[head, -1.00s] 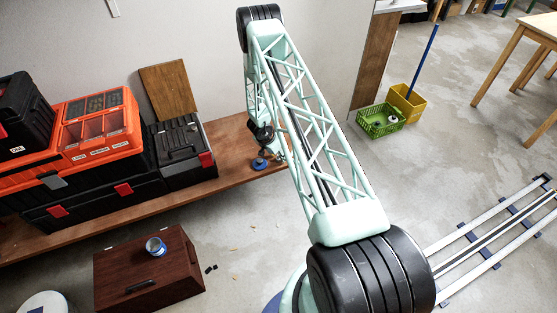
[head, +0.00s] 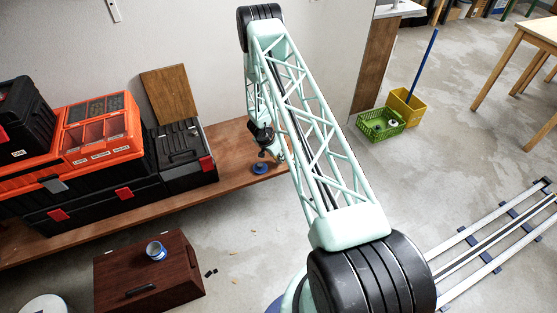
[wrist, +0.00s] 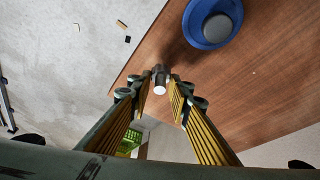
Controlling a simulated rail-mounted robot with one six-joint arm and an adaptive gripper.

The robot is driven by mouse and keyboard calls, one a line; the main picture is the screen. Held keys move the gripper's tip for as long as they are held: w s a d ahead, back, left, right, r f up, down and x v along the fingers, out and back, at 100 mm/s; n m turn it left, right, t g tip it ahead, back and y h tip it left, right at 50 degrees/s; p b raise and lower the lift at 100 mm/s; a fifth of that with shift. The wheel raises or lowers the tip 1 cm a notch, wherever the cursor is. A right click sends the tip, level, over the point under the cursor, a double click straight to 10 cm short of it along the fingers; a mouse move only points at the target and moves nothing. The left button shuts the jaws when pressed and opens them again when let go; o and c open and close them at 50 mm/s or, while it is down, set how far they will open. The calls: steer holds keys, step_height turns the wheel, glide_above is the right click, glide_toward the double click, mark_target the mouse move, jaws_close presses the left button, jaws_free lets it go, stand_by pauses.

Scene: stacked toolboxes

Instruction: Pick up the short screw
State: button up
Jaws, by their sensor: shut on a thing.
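The short screw (wrist: 160,86) shows in the wrist view as a small dark piece with a bright round end. My gripper (wrist: 161,80) is shut on it, with the yellow-ribbed fingers on both sides. In the head view my gripper (head: 268,152) is small and partly hidden by my arm, above the right end of the wooden bench. The screw cannot be made out there. A blue round dish with a grey centre (wrist: 212,22) lies on the bench beyond the gripper; it also shows in the head view (head: 260,168), just below the gripper.
Black and orange toolboxes (head: 105,150) stand stacked on the wooden bench (head: 240,150) to the left. A brown wooden box (head: 150,270) with a blue can is on the floor in front. A green crate (head: 381,124) and yellow bin stand at the right.

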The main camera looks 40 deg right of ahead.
steer(key=shift+r, duration=0.8)
steer(key=shift+s+a, duration=0.15)
steer(key=shift+s, duration=0.05)
steer(key=s+a+r+p, duration=0.1)
steer(key=s+a, duration=0.9)
steer(key=a, duration=0.1)
steer(key=shift+a+r, duration=0.25)
steer(key=shift+a, duration=0.1)
steer(key=shift+a, duration=0.1)
